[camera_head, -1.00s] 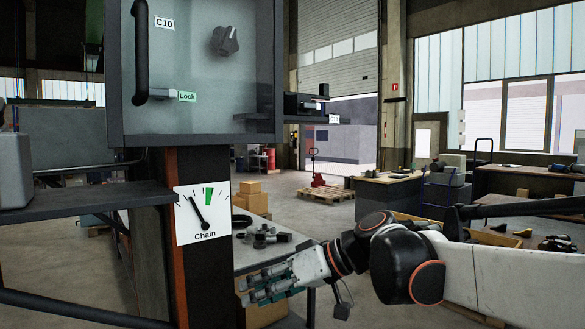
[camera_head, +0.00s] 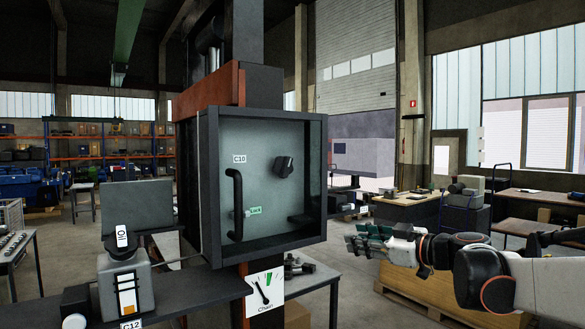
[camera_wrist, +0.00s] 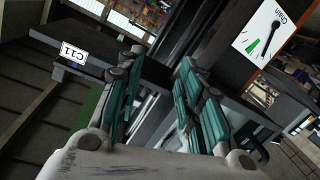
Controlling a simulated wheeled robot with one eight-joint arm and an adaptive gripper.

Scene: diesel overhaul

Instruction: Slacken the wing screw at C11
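The small white C11 label (camera_wrist: 73,52) shows in the wrist view at upper left, on the end of a dark bar. In the head view a dark unit (camera_head: 338,202) juts out at the right side of the cabinet, with a small white tag (camera_head: 363,210) too small to read. I cannot make out the wing screw itself in either view. My gripper (camera_head: 368,240) is right of the cabinet and appears just below that unit. In the wrist view my gripper (camera_wrist: 160,65) has its two teal fingers spread apart with nothing between them.
A glass-fronted cabinet (camera_head: 265,165) labelled C10 has a handle, a knob and a green Lock tag. A Chain gauge (camera_head: 264,292) hangs below it. A shelf (camera_head: 190,308) labelled C12 carries a grey box-like device (camera_head: 126,283). Workbenches stand at the right.

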